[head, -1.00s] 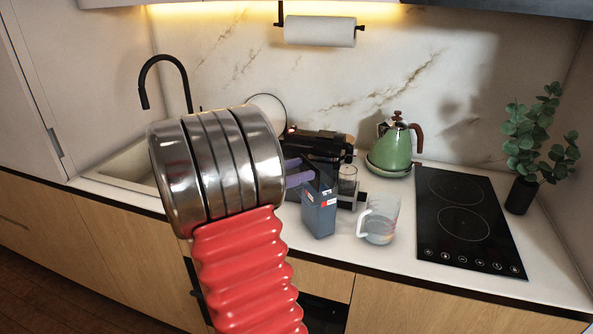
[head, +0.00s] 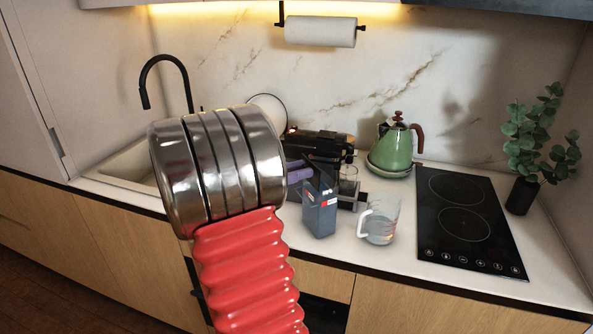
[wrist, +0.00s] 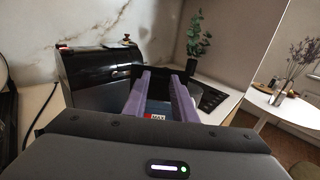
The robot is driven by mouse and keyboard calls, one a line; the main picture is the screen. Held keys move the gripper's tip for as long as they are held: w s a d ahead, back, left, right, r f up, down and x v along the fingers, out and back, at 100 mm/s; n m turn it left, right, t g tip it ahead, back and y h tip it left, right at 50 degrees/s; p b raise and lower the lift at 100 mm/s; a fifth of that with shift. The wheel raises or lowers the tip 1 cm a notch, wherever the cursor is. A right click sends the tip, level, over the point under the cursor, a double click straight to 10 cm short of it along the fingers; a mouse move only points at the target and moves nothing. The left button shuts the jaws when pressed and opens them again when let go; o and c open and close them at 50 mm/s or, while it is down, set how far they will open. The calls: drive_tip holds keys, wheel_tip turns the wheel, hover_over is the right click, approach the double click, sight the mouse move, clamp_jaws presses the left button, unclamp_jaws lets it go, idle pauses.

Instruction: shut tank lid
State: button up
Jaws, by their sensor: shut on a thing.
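The water tank (head: 319,215) is a blue-grey see-through box with a small red and white label, standing upright on the counter. Its dark, see-through lid (head: 324,171) is raised at a tilt above the tank's top. My gripper (head: 302,170) has purple fingers that reach the lid from the left, and most of it is hidden behind my own arm. In the wrist view my gripper (wrist: 161,76) shows two purple fingers with a gap between them, at the dark lid. The tank's label marked MAX (wrist: 155,117) shows low between them. The exact contact is hard to see.
A black coffee machine (head: 318,145) stands close behind the tank. A glass jug (head: 380,221) is just right of the tank, with a green kettle (head: 391,150) behind. The black hob (head: 462,222) lies farther right. Some bare counter is in front of the jug.

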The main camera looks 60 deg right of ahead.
drive_tip(key=shift+s+r, duration=0.1)
drive_tip(key=shift+s+d+r+t+y, duration=0.3)
drive_tip(key=shift+t+y, duration=0.3)
drive_tip(key=shift+y, duration=0.3)
drive_tip(key=shift+s+d+r+t+y, duration=0.2)
drive_tip(key=shift+d+t+y, duration=0.15)
drive_tip(key=shift+y, duration=0.15)
drive_tip(key=shift+s+d+r+t+y, duration=0.1)
drive_tip(key=shift+s+d+t+y, duration=0.1)
drive_tip(key=shift+t+y, duration=0.25)
drive_tip(key=s+d+f+t+y, duration=0.2)
drive_tip(key=d+t+y, duration=0.3)
drive_tip(key=y, duration=0.5)
drive_tip(key=shift+s+t, duration=0.8)
drive_tip(key=shift+t, duration=0.4)
drive_tip(key=shift+f+y, duration=0.15)
drive_tip(key=shift+y, duration=0.1)
drive_tip(key=o, duration=1.1)
drive_tip(key=shift+c, duration=0.2)
